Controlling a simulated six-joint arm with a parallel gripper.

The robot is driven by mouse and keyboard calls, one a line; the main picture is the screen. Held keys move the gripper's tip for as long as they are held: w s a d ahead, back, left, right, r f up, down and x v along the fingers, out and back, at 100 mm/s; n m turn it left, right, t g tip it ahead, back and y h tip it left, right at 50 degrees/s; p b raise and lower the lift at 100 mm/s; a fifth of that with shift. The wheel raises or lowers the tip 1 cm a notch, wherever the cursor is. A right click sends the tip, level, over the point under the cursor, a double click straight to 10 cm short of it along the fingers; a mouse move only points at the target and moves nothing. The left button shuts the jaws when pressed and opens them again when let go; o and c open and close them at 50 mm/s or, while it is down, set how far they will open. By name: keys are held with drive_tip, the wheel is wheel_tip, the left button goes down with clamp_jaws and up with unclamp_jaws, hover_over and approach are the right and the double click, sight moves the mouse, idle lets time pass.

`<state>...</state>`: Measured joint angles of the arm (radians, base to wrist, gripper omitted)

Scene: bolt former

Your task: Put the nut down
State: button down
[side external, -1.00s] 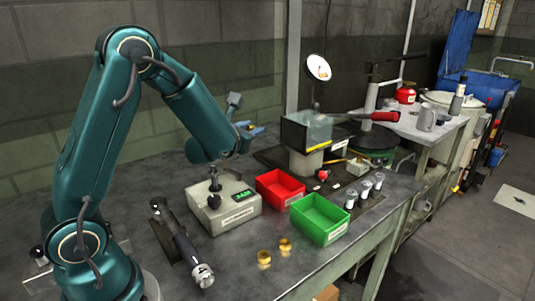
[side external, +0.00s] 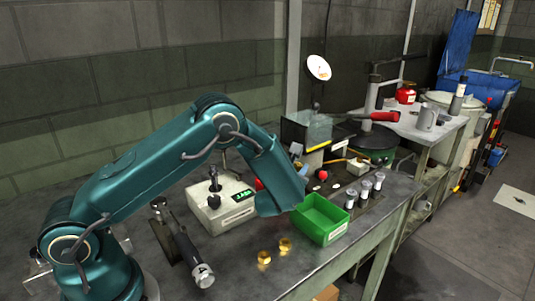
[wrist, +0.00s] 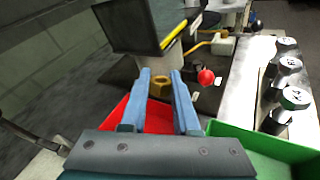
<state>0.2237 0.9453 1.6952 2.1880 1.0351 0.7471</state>
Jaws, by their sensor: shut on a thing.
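In the wrist view, my gripper (wrist: 161,75) is shut on a brass nut (wrist: 160,88), held between the blue fingertips. Below the fingers lies the red bin (wrist: 157,115), partly covered by them. In the side view my arm hides the gripper, the held nut and most of the red bin (side external: 259,184). The green bin (wrist: 255,148) is right of the fingers; it also stands in front of the arm in the side view (side external: 332,236). Two more brass nuts (side external: 264,257) (side external: 285,245) lie on the bench left of the green bin.
Several metal cylinders (wrist: 285,80) stand on the right. A clear-sided fixture (side external: 307,132) rises behind the bins. The front bench is mostly clear.

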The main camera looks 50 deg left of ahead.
drive_tip(key=shift+f, duration=1.1)
drive_tip(key=shift+f, duration=0.25)
drive_tip(key=shift+f, duration=0.35)
drive_tip(key=c, duration=0.7)
unclamp_jaws()
drive_tip(key=shift+o, duration=0.2)
